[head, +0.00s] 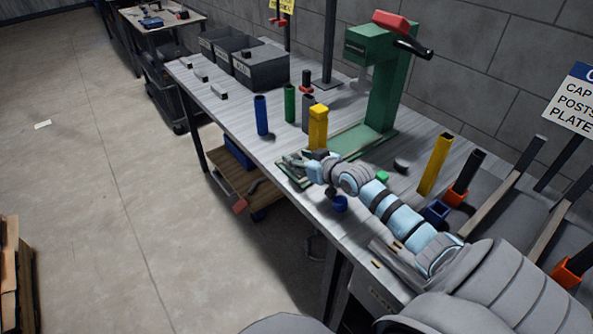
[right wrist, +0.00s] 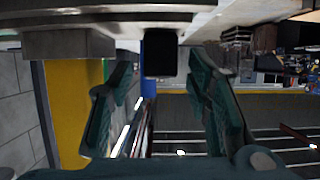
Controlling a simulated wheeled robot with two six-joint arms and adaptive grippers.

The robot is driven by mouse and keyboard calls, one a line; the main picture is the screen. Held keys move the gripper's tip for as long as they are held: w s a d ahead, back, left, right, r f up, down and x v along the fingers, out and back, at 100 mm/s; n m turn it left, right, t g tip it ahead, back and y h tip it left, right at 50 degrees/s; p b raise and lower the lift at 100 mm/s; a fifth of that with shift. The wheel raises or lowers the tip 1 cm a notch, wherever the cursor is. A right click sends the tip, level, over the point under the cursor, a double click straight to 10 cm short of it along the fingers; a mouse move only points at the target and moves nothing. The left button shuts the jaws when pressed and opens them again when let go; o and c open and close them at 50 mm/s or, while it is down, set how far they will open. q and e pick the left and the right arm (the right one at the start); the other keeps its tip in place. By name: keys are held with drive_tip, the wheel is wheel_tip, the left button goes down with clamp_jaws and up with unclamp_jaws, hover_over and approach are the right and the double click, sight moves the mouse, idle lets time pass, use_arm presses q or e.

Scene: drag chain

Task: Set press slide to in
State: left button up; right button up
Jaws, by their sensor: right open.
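The green press (head: 384,85) stands on the bench, with a red and black lever at its top. Its green base (head: 365,140) runs toward the bench's front edge. A green plate (head: 290,183), seemingly the slide, shows at the front edge, partly hidden by my right gripper (head: 296,163). A yellow post (head: 318,125) stands upright just behind the gripper. In the right wrist view my right gripper (right wrist: 162,72) is open, its fingers either side of a dark block (right wrist: 160,54), apart from it. Whether that block belongs to the slide I cannot tell. My left gripper is not in view.
A blue post (head: 261,115) and a green post (head: 290,103) stand left of the press. Dark bins (head: 262,67) are farther back. A yellow post (head: 435,163) and a blue cup (head: 339,204) are near my right arm.

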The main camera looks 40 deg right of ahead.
drive_tip(key=shift+b+x, duration=0.55)
drive_tip(key=shift+x, duration=0.5)
drive_tip(key=shift+s+r, duration=0.1)
drive_tip(key=shift+c, duration=0.6)
clamp_jaws()
